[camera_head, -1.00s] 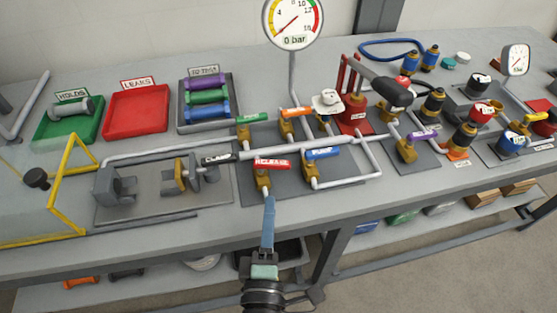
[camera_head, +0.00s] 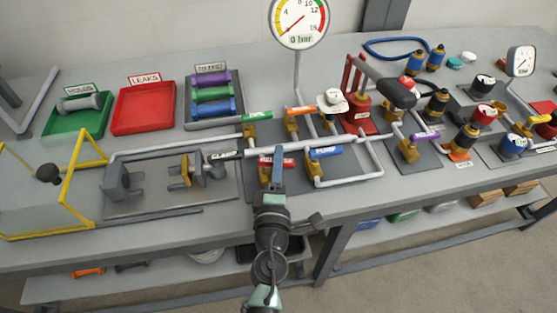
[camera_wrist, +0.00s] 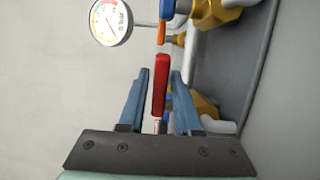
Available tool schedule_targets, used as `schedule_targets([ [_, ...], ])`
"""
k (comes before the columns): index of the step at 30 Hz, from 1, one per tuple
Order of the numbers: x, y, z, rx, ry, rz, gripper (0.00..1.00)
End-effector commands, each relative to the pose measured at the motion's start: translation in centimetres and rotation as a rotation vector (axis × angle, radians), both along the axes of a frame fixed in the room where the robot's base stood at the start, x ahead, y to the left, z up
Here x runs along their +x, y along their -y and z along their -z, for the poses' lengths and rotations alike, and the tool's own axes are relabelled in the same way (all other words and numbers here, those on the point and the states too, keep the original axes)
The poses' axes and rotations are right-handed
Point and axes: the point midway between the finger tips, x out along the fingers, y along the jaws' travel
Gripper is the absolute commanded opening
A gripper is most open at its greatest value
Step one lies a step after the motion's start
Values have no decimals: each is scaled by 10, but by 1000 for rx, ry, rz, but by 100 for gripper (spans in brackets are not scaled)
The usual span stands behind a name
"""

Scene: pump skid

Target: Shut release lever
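The red release lever (camera_head: 266,160) sits on its brass valve at the front of the pump skid, and my gripper partly hides it in the head view. In the wrist view the red lever (camera_wrist: 160,85) stands between my two blue fingers, with gaps visible on both sides. My gripper (camera_head: 277,153) is over the front of the skid at the lever. In the wrist view my gripper (camera_wrist: 162,76) is open around the lever, not closed on it. The lever's valve body (camera_wrist: 205,106) is partly hidden behind the right finger.
White pipes run behind. A gauge (camera_head: 299,22) reading 0 bar stands at the back. A yellow-framed guard (camera_head: 68,180) is at the left.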

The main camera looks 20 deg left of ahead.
Motion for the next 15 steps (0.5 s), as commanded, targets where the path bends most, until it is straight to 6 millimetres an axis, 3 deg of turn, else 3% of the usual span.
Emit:
schedule_targets([
  [5, 0, 0, 0, 0, 0, 0, 31],
  [10, 0, 0, 0, 1, 0, 0, 0],
  [15, 0, 0, 0, 1, 0, 0, 0],
])
